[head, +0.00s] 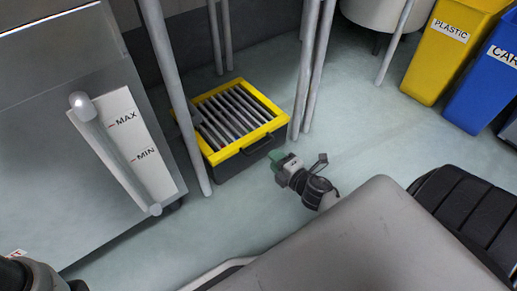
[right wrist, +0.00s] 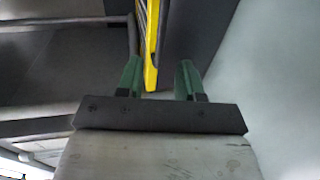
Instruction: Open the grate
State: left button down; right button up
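The grate (head: 238,112) has grey bars in a yellow frame and lies flat on top of a dark box (head: 238,170) on the floor. A black handle (head: 264,146) is on the box's front side. My right gripper (head: 281,162), with green fingers, is just in front of the box, near the handle. In the right wrist view my right gripper (right wrist: 158,70) is open, its two fingers apart. The yellow edge of the grate (right wrist: 152,50) shows between and beyond them; I cannot tell whether they touch it.
Grey posts (head: 175,95) stand close to the box's left and others (head: 314,70) to its right. A cabinet with a MAX/MIN gauge (head: 130,140) is at left. Yellow (head: 445,50) and blue (head: 490,85) bins stand at right.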

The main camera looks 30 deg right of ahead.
aim_at(260, 148)
jog(key=b+x, duration=0.3)
jog(key=x, duration=0.5)
jog(key=shift+w+f, duration=0.1)
grip_shut()
